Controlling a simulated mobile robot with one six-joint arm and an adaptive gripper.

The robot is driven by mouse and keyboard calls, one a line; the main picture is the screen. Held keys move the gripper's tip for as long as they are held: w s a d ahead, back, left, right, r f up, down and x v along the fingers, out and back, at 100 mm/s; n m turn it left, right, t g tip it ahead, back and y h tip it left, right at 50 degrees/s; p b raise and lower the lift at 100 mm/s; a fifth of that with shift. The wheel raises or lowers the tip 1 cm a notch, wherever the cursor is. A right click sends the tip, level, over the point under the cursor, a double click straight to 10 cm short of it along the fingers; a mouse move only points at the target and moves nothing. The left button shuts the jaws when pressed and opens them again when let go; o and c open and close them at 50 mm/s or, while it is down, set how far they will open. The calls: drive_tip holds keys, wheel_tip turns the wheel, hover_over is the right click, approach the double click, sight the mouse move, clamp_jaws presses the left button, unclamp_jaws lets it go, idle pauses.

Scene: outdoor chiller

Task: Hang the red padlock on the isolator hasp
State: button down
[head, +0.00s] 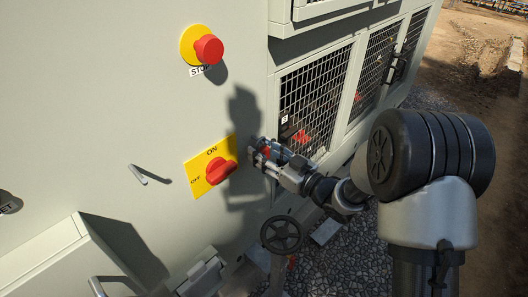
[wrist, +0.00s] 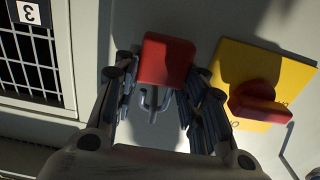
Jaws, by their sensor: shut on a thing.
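The red padlock (wrist: 167,60) is between the fingers of my gripper (wrist: 160,78) in the wrist view. A grey metal loop, apparently its shackle (wrist: 153,100), shows below the red body there. In the head view my gripper (head: 262,152) is just right of the yellow isolator plate (head: 197,184), with only a little of the padlock (head: 266,150) showing. The isolator's red knob (head: 221,171) also shows in the wrist view (wrist: 258,104). A bent metal piece (head: 150,176), possibly the hasp, stands out from the panel left of the plate. The padlock is apart from it.
A red stop button (head: 208,49) sticks out above the isolator. A black handwheel (head: 282,235) is below my gripper. Mesh grilles (head: 315,100) are at right. A grey box (head: 60,265) with a handle juts out at lower left. The panel left of the isolator is mostly clear.

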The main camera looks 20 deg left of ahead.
drive_tip(key=c, duration=0.9)
unclamp_jaws()
drive_tip(key=shift+o, duration=0.3)
drive_tip(key=o, duration=0.4)
drive_tip(key=shift+f+b, duration=0.7)
drive_tip(key=shift+f, duration=0.05)
drive_tip(key=v, duration=0.7)
drive_tip(key=shift+f, duration=0.45)
drive_tip(key=shift+d, duration=0.1)
